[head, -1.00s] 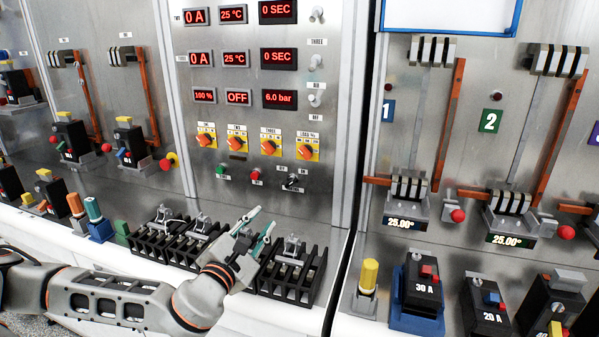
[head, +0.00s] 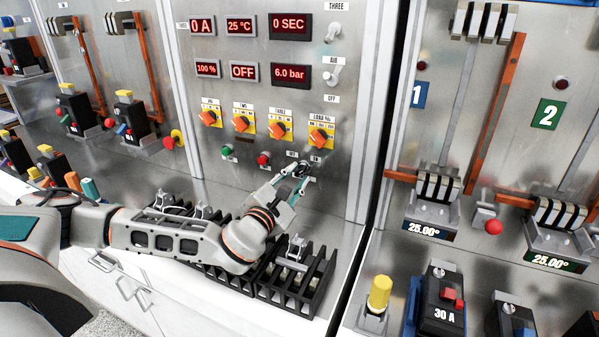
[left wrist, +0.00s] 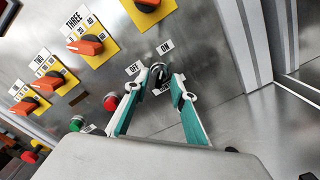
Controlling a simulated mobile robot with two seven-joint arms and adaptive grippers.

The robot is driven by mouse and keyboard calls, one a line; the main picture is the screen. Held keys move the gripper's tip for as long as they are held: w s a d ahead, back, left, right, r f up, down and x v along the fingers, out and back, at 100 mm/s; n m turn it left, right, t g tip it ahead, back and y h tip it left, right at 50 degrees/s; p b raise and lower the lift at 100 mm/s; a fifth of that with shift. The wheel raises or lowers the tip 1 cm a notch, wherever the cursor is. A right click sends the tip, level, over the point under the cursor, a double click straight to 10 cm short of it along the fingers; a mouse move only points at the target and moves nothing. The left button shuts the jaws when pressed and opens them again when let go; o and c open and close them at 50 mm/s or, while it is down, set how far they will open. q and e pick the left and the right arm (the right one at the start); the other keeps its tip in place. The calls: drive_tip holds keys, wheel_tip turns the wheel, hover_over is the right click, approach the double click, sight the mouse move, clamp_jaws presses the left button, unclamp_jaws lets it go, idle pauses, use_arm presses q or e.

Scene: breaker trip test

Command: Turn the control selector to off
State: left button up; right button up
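The control selector is a small black knob on the metal panel, between an OFF label (left wrist: 133,68) and an ON label (left wrist: 165,47) in the left wrist view. The selector (left wrist: 158,72) sits between the fingertips of my left gripper (left wrist: 160,84). The fingers are apart, one on each side of the knob; I cannot tell whether they touch it. In the head view my left gripper (head: 297,182) reaches up to the panel and partly hides the selector. Which way the knob points is hard to tell. My right gripper is not in view.
A red button (left wrist: 110,101) and a green button (left wrist: 77,123) are close left of the selector. Orange rotary knobs (head: 321,138) on yellow plates sit above. Black slotted racks (head: 300,275) stand on the bench below my left arm. A panel edge (head: 375,130) is to the right.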

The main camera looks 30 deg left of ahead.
use_arm(q)
drive_tip(key=shift+w+a, duration=0.1)
drive_tip(key=shift+w, duration=1)
clamp_jaws()
